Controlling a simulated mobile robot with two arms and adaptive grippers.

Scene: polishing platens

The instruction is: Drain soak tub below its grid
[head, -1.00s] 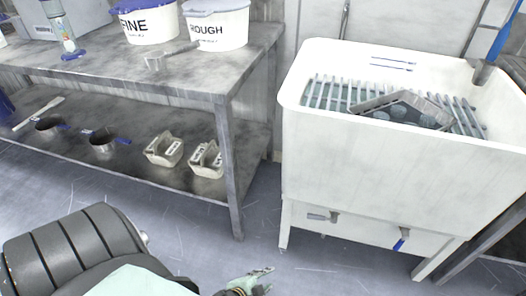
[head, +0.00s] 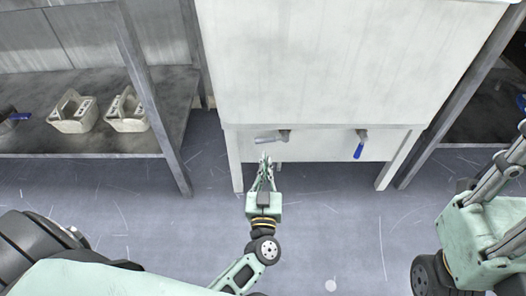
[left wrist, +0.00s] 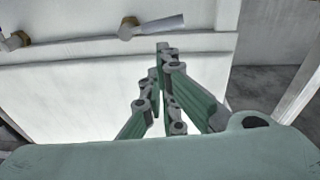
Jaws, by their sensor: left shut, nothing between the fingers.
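The white soak tub (head: 310,65) fills the upper middle of the head view; its inside and grid are out of view. Two drain valves sit low on its front. The left valve (head: 272,138) has a pale grey handle lying level, pointing left. The right valve (head: 361,144) has a blue handle pointing down. My left gripper (head: 266,160) is shut and empty, its tips just below the left valve's handle in the picture; contact is unclear. In the left wrist view, the pale handle (left wrist: 160,25) lies beyond the fingertips (left wrist: 165,50). My right gripper is not in view.
A dark metal frame (head: 470,90) is at the right. The tub's legs flank the valves. The floor (head: 330,220) in front is clear.

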